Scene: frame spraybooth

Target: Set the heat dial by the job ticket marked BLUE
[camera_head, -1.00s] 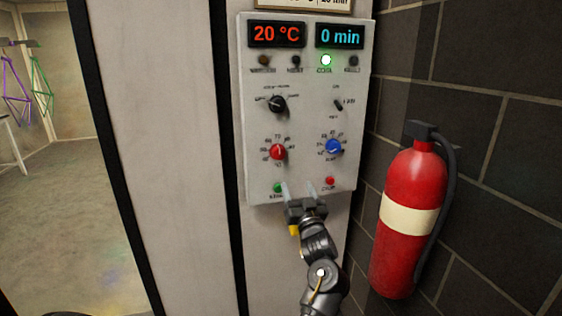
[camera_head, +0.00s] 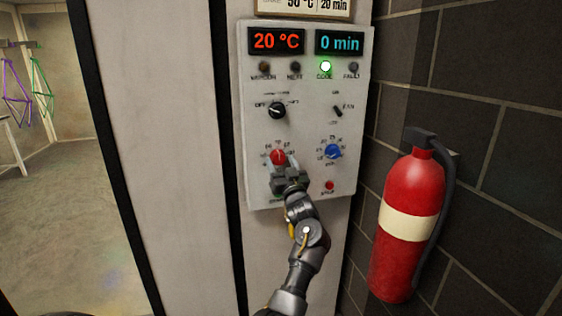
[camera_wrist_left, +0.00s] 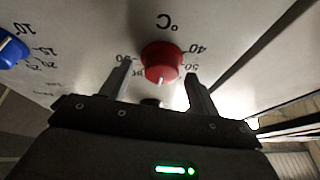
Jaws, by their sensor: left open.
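The heat dial is a red knob (camera_head: 278,157) at the left of the control panel (camera_head: 350,180), with temperature marks around it. The panel display (camera_head: 276,41) reads 20 °C. My left gripper (camera_head: 281,171) is just below the red knob in the head view. In the left wrist view the red knob (camera_wrist_left: 161,62) sits ahead of my two open fingers (camera_wrist_left: 159,84), roughly between them; I cannot tell whether they touch it. A ticket (camera_head: 304,8) above the panel is cut off at the top; 50 °C and 20 min show, but no BLUE is readable. My right gripper is not in view.
A blue knob (camera_head: 333,151) is right of the red one, and a black selector (camera_head: 277,111) is above it. A red button (camera_head: 329,185) is lower right. A fire extinguisher (camera_head: 409,226) hangs on the dark wall to the right.

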